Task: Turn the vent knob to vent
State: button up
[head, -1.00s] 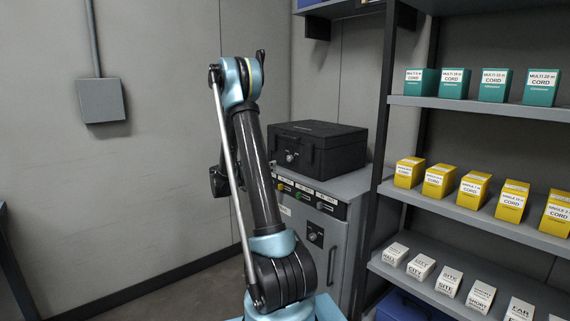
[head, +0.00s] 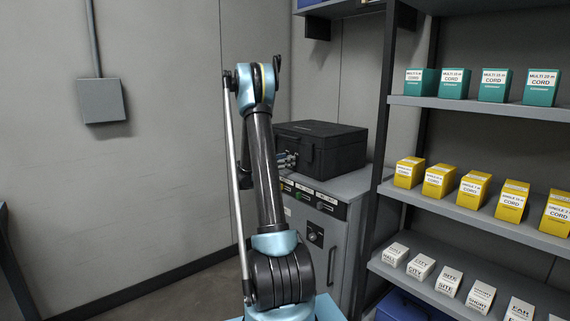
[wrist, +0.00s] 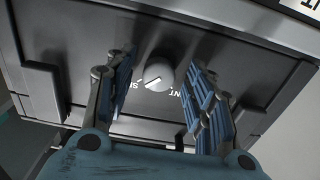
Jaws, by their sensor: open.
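The vent knob (wrist: 160,72) is a round grey knob with a white pointer line, on the front of the black box (head: 335,150). In the wrist view the line slants toward the lower left, near a letter "S"; letters "NT" show to its right. Other letters are hidden. My gripper (wrist: 160,82) is open, its blue-padded fingers on either side of the knob with gaps between. In the head view my gripper (head: 287,160) is at the box's left front, partly behind my arm, and hides the knob there.
The box stands on a grey cabinet (head: 355,185) with coloured buttons and another knob (head: 315,235). A shelf rack (head: 470,105) with teal, yellow and white cartons stands close on the right. A grey wall box (head: 102,101) hangs left. Room is free left of my arm.

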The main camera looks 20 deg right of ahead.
jog(key=c, duration=1.1)
jog(key=shift+o, duration=0.2)
jog(key=shift+n, duration=0.3)
jog(key=n, duration=0.3)
jog(key=shift+n, duration=0.3)
jog(key=n, duration=0.4)
jog(key=shift+n, duration=0.3)
jog(key=n, duration=0.4)
jog(key=shift+a+r+n, duration=0.1)
jog(key=shift+n, duration=0.2)
jog(key=shift+s+n, duration=0.1)
jog(key=shift+n, duration=2.1)
